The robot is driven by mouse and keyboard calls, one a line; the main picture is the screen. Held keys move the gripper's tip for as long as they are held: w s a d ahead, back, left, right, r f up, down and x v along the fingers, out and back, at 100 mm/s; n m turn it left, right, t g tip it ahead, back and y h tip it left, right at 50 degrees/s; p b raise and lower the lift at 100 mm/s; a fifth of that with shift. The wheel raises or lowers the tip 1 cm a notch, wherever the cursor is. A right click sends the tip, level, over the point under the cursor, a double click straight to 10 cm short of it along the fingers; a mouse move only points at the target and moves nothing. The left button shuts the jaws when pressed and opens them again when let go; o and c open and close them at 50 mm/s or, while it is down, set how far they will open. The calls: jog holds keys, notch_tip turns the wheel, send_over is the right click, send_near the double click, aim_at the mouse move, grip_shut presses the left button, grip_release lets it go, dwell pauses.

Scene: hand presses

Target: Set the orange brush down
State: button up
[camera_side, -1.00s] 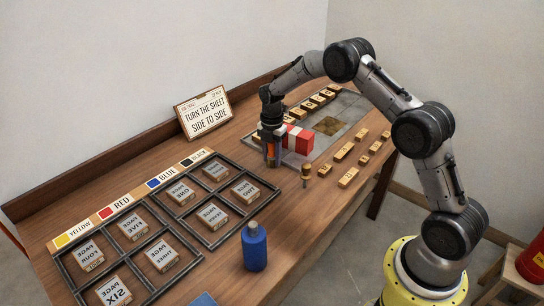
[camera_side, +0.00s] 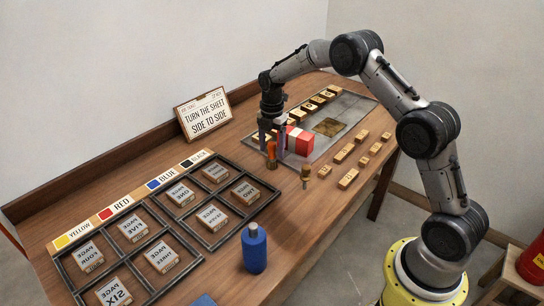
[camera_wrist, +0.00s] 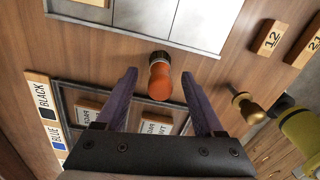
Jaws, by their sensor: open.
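The orange brush (camera_side: 272,153) stands upright on the wooden table, just in front of the grey plate. In the wrist view its rounded orange handle top (camera_wrist: 160,81) sits between my two fingers, with a brown base beyond it. My gripper (camera_side: 271,140) is above and around the brush. In the wrist view my gripper (camera_wrist: 159,78) is open, with a visible gap between the handle and each finger. Whether the fingers still overlap the brush in height I cannot tell.
A red and white block (camera_side: 299,141) stands close to the right of my gripper. A small wooden-handled tool (camera_side: 306,172) stands nearby. Several numbered blocks (camera_side: 344,152) lie to the right. A framed rack of page blocks (camera_side: 240,232) and a blue bottle (camera_side: 254,250) are in front.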

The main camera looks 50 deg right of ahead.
notch_tip(320, 180, up, 8)
jog(key=s+a+r+m+t, duration=0.2)
jog(key=s+a+r+m, duration=0.25)
jog(key=s+r, duration=0.35)
jog(key=s+a+r+m+t, duration=0.1)
jog(key=s+a+r+m, duration=0.2)
jog(key=s+r+m, duration=0.35)
jog(key=s+a+f+m+t, duration=0.1)
jog(key=s+m, duration=0.3)
jog(key=s, duration=0.6)
jog(key=s+a+m+t, duration=0.1)
jog(key=s+a+m, duration=0.2)
jog(key=s, duration=0.8)
jog(key=shift+f+m+t, duration=0.3)
jog(key=shift+f+m, duration=0.05)
jog(key=shift+m, duration=0.55)
